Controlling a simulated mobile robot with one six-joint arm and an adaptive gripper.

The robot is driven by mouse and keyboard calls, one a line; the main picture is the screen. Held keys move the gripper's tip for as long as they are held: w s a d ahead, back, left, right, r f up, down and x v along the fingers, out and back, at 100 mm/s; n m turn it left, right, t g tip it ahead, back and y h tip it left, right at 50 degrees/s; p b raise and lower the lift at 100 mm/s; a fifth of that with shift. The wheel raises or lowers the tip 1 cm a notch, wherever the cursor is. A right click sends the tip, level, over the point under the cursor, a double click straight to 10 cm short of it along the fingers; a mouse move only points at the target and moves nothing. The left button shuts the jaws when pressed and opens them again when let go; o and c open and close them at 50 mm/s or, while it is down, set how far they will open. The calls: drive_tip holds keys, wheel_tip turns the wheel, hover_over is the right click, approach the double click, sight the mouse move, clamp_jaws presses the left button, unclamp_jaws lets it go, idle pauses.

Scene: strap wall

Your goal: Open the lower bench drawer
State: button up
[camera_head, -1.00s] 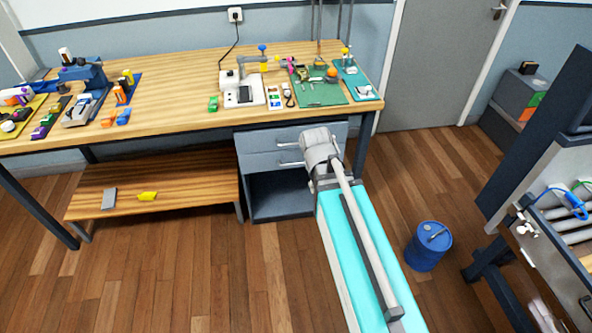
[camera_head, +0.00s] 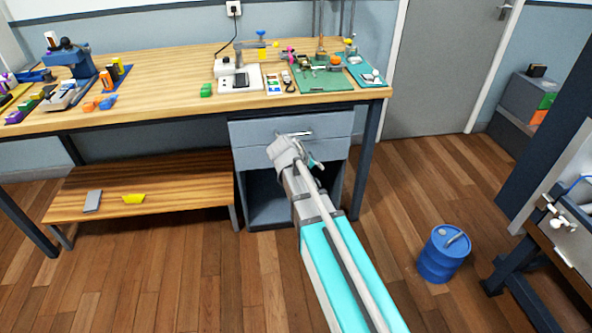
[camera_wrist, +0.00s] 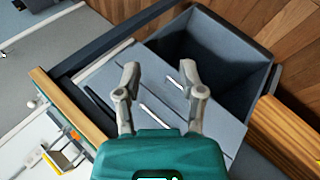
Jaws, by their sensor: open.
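The lower bench drawer (camera_head: 249,158) is the lower of two grey drawer fronts under the bench, and it looks shut. Its handle is hidden behind my arm in the head view. In the wrist view a pale bar handle (camera_wrist: 176,84), on the front nearer the open compartment, appears between my fingertips. The upper drawer (camera_head: 255,132) also looks shut, and its bar handle (camera_head: 295,134) is in clear view. My gripper (camera_wrist: 165,80) is open and empty, pointing at the drawer fronts. I cannot tell whether it touches the handle.
An open dark compartment (camera_head: 265,200) lies below the drawers. The wooden bench top (camera_head: 165,80) overhangs them, with a leg (camera_head: 364,165) at right. A low wooden shelf (camera_head: 165,185) stands left. A blue drum (camera_head: 442,255) stands on the floor at right.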

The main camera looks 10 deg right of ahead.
drive_tip(key=w+a+f+n+t+h+b, duration=0.2)
drive_tip(key=w+f+b, duration=0.5)
drive_tip(key=b, duration=0.6)
drive_tip(key=w+a+f+n+t+h+b, duration=0.2)
drive_tip(key=w+a+f+n+t+b, duration=0.2)
drive_tip(key=w+a+f+b, duration=0.4)
drive_tip(key=w+a+t+b, duration=0.1)
drive_tip(key=w+b, duration=0.2)
drive_tip(key=b, duration=0.1)
drive_tip(key=shift+w+f+n+t+h+b, duration=0.2)
drive_tip(key=shift+f+n+t+h+b, duration=0.1)
drive_tip(key=shift+n+t+b, duration=0.1)
drive_tip(key=b+x, duration=0.2)
drive_tip(key=x, duration=1.1)
drive_tip(key=shift+w+d+f, duration=0.1)
drive_tip(key=shift+w+d, duration=0.1)
drive_tip(key=shift+d, duration=0.15)
clamp_jaws()
